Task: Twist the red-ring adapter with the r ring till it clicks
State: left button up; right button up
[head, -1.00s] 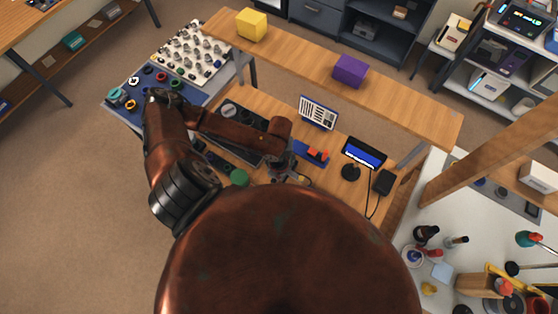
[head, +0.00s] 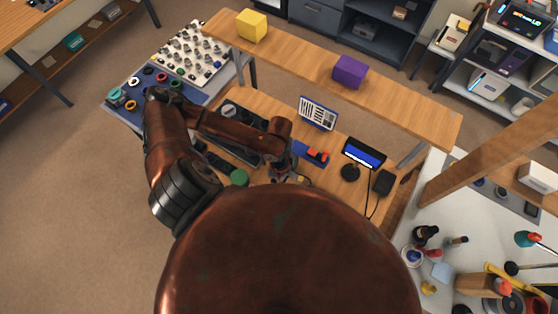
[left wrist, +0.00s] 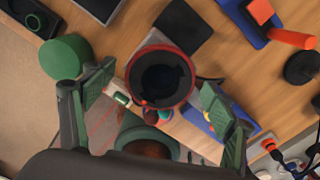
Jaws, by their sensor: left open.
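In the left wrist view, the red-ring adapter (left wrist: 190,88) shows as a dark round opening with a red rim, seen from above. My left gripper (left wrist: 158,92) is open, one green-padded finger on each side of it, with gaps between pads and rim. Below the adapter, a teal ring-shaped part (left wrist: 133,145) is partly hidden by my gripper body; no letter is readable, so I cannot tell which is the r ring. In the head view, my left gripper (head: 281,168) is over the wooden bench and small; the adapter is hard to make out there. My right gripper is not in view.
A green cylinder (left wrist: 65,57) stands left of the left finger. A black square pad (left wrist: 184,26) lies just beyond the adapter. A blue tray with a red-orange part (head: 316,156) and a small display (head: 364,152) stand to the right. A raised wooden shelf (head: 300,60) spans behind.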

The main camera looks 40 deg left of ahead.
aim_at(279, 164)
pick_arm(q)
notch_tip(279, 164, up, 12)
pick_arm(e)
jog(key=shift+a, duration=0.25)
pick_arm(q)
jog(key=shift+f, duration=0.15)
dwell(0.5)
